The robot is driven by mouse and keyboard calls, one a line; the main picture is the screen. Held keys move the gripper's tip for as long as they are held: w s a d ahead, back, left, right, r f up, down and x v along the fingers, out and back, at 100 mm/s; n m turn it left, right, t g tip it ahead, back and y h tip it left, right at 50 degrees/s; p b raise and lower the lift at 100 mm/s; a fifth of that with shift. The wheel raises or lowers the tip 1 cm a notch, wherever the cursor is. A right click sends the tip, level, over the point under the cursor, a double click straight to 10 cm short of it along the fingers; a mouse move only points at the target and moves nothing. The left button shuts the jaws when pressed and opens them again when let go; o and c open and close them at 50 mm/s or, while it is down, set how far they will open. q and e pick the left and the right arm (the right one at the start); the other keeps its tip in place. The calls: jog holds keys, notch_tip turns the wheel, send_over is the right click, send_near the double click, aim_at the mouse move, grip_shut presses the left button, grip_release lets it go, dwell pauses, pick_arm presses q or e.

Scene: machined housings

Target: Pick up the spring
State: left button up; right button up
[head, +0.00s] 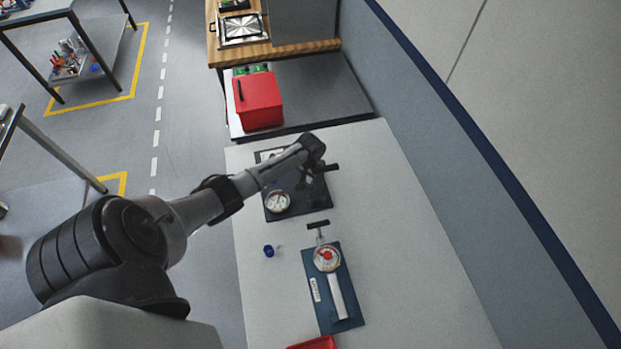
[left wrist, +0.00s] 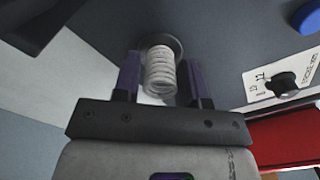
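The spring (left wrist: 160,72) is a pale, whitish coil in the left wrist view. Its far end meets a dark round disc on a grey surface. My left gripper (left wrist: 157,75) has one finger on each side of the spring, with narrow gaps showing, so it looks open around it. In the head view my left gripper (head: 318,180) is over the dark plate (head: 300,208) on the light table. There the arm and gripper hide the spring. My right gripper is in neither view.
A round gauge (head: 278,202) is on the dark plate. A small blue cup-like piece (head: 268,251) and red tray edge (head: 315,343) show. A red box (head: 258,100) stands beyond. The right tabletop is clear.

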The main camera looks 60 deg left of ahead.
pick_arm(q)
jog(key=c, duration=0.6)
